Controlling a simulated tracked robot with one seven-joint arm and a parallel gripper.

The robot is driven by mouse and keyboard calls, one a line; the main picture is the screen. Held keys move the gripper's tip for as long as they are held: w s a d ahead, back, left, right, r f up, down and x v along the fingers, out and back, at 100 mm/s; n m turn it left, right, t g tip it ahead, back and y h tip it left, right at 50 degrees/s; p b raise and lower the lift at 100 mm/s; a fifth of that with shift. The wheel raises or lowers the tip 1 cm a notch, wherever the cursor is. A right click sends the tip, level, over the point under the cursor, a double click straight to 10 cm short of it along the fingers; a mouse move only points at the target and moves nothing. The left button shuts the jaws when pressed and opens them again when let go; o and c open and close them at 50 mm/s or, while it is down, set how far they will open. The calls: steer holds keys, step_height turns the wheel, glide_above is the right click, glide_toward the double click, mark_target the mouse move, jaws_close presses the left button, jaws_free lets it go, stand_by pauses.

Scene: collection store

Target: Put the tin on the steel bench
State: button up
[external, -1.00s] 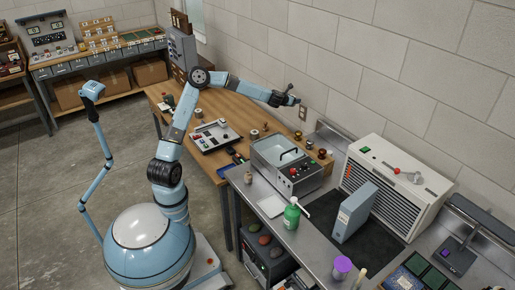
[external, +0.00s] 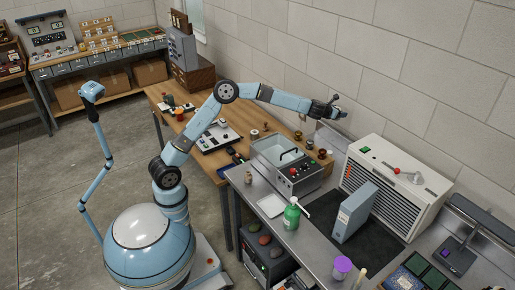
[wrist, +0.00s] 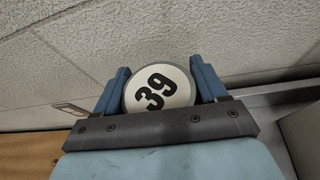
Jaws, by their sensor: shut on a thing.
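In the external view my gripper (external: 338,112) is high in front of the block wall, above the back of the steel bench. The tin is too small there to make out clearly. The steel bench (external: 318,243) runs from the middle to the lower right, its top well below my gripper.
On the bench stand a basin unit (external: 292,180), a white tray (external: 271,206), a green bottle (external: 292,216), a grey-blue box (external: 355,212) on a dark mat, a white louvred cabinet (external: 400,190) and a purple-topped container (external: 342,265). A wooden table (external: 185,125) adjoins at left.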

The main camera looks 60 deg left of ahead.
steer(key=s+d+r+h, duration=0.1)
steer(key=s+d+r, duration=0.1)
steer(key=d, duration=0.6)
steer(key=s+d+r+m, duration=0.1)
steer(key=s+d+r, duration=0.1)
steer(key=d, duration=0.7)
steer(key=s+d+r+m+h, duration=0.1)
steer(key=s+d, duration=0.3)
steer(key=d, duration=0.4)
steer(key=shift+s+d+r+h, duration=0.15)
steer(key=shift+s+d+r, duration=0.05)
steer(key=shift+r, duration=0.25)
steer(key=shift+s+d+r+h, duration=0.15)
steer(key=shift+d+r, duration=0.05)
steer(key=shift+r, duration=0.25)
steer(key=s+d+r+m+h, duration=0.1)
steer(key=s+d+r, duration=0.1)
steer(key=s+d, duration=0.4)
steer(key=s+d+r+h, duration=0.1)
steer(key=s+d+r, duration=0.25)
steer(key=d, duration=0.55)
steer(key=m+g+h, duration=0.1)
steer(key=m, duration=0.1)
glide_above(380, 250)
step_height(380, 250, down, 30)
steer(key=shift+r, duration=0.1)
steer(key=shift+f, duration=2.45)
